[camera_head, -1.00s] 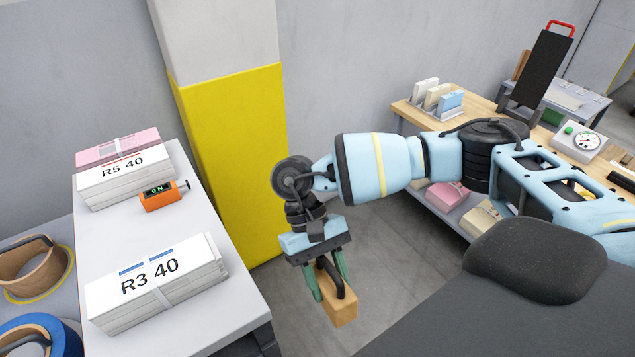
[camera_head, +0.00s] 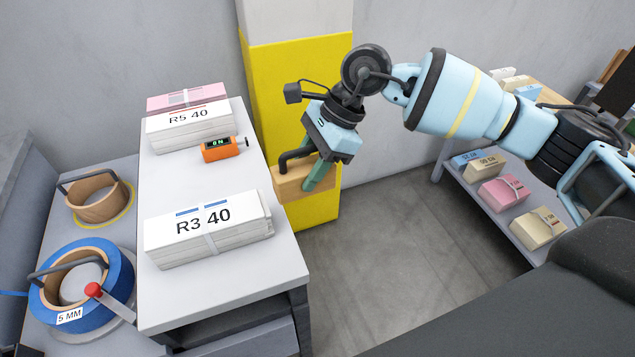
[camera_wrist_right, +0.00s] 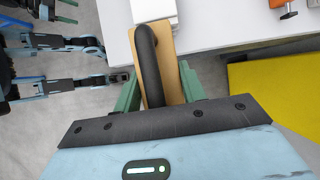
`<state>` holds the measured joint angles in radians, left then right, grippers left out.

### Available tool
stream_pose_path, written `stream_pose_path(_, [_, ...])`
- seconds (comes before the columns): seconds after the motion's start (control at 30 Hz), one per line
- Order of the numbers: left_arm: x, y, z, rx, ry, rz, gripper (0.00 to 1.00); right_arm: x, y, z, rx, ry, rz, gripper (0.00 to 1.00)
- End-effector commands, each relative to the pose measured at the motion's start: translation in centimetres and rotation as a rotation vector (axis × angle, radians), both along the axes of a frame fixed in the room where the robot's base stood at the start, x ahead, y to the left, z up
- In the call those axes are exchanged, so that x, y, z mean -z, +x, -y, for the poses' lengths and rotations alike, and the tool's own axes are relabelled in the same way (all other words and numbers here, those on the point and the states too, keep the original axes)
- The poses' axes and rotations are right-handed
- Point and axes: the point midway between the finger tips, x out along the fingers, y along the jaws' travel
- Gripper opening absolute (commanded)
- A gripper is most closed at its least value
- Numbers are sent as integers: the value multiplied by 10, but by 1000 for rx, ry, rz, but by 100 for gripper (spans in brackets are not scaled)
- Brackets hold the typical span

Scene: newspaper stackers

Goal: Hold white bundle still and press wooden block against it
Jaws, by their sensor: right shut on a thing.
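The white bundle marked R3 40 (camera_head: 205,232) lies flat on the light grey table, with a pale strap around it. My right gripper (camera_head: 318,182) is shut on the wooden block (camera_head: 292,184), which has a dark loop handle. It holds the block in the air past the table's right edge, apart from the bundle. In the right wrist view the block (camera_wrist_right: 178,75) sits between the green fingers, and a corner of a white stack (camera_wrist_right: 153,10) shows beyond it. At that view's left edge are blue and dark parts of mine with green pieces; their finger state is unclear.
The table (camera_head: 285,262) also bears a white bundle marked R5 40 (camera_head: 190,135), a pink bundle (camera_head: 187,98) and an orange gauge (camera_head: 222,149). Tape rolls stand at left (camera_head: 97,205). A yellow pillar (camera_head: 300,80) rises behind the block. Shelves with bundles stand at right.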

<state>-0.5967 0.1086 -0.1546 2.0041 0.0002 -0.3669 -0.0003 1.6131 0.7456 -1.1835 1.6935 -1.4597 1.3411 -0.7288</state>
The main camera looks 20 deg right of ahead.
Motion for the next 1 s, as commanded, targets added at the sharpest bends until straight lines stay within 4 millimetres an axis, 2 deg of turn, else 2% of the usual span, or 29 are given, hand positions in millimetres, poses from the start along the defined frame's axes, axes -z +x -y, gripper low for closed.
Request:
stream_pose_path(0.37, [0, 0, 0, 0, 0, 0, 62, 0, 3, -1, 27, -3, -1, 11])
stream_pose_path(1.0, [0, 0, 0, 0, 0, 0, 62, 59, 3, 0, 27, -2, 1, 11])
